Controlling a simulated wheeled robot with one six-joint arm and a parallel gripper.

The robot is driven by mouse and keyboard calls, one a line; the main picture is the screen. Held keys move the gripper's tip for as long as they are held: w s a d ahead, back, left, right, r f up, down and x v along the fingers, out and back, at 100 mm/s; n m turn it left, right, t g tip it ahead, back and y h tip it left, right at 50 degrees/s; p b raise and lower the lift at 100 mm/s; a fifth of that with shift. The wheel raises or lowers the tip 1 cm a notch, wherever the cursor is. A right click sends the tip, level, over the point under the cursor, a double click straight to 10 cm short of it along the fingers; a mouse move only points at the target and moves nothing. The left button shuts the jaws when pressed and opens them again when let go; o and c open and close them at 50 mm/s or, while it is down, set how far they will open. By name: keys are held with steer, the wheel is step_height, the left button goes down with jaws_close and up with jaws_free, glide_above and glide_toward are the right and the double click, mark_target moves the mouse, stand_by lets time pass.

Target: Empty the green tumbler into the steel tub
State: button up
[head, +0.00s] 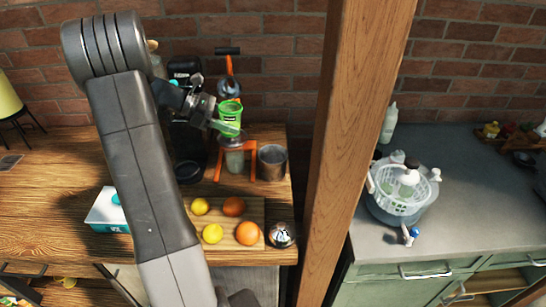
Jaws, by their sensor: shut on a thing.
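The green tumbler (230,113) is in my gripper (220,120), raised above the wooden counter in front of an orange-framed juice press. My gripper reaches it from the left and is shut on it. The tumbler looks close to upright; a slight tilt is hard to judge, and I cannot see what is in it. The steel tub (272,163) stands on the counter near its right edge, below and to the right of the tumbler. Its mouth faces up and its inside looks dark. The tumbler is not over the tub in this view.
The juice press (228,68) stands close behind the tumbler. A board (225,207) holds lemons (213,233) and oranges (247,232) in front. A shiny round object (281,235) sits right of it. A thick wooden post (355,130) rises right of the tub.

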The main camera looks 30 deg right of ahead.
steer(key=shift+d+f+b, duration=0.2)
steer(key=shift+f+b, duration=0.2)
steer(key=shift+f, duration=0.4)
steer(key=shift+s+d+f+t+y, duration=0.2)
steer(key=shift+d+t+y, duration=0.1)
steer(key=shift+y, duration=0.2)
steer(key=shift+s+d+f+t+y, duration=0.15)
steer(key=shift+t+y, duration=0.15)
steer(key=shift+y, duration=0.2)
steer(key=shift+s+d+r+t+y, duration=0.2)
steer(key=shift+d+r+t+y, duration=0.3)
steer(key=shift+y, duration=0.3)
steer(key=t+y, duration=0.1)
steer(key=y, duration=0.1)
steer(key=d+t+y+p, duration=0.1)
steer(key=y, duration=0.1)
steer(key=t+y, duration=0.1)
steer(key=y, duration=0.2)
steer(key=shift+s+d+f+p, duration=0.2)
steer(key=shift+s+f+p, duration=0.1)
steer(key=shift+s, duration=0.1)
steer(key=shift+r+t+y+p, duration=0.2)
steer(key=shift+t+y+p, duration=0.2)
steer(key=shift+p, duration=0.05)
steer(key=shift+d, duration=0.1)
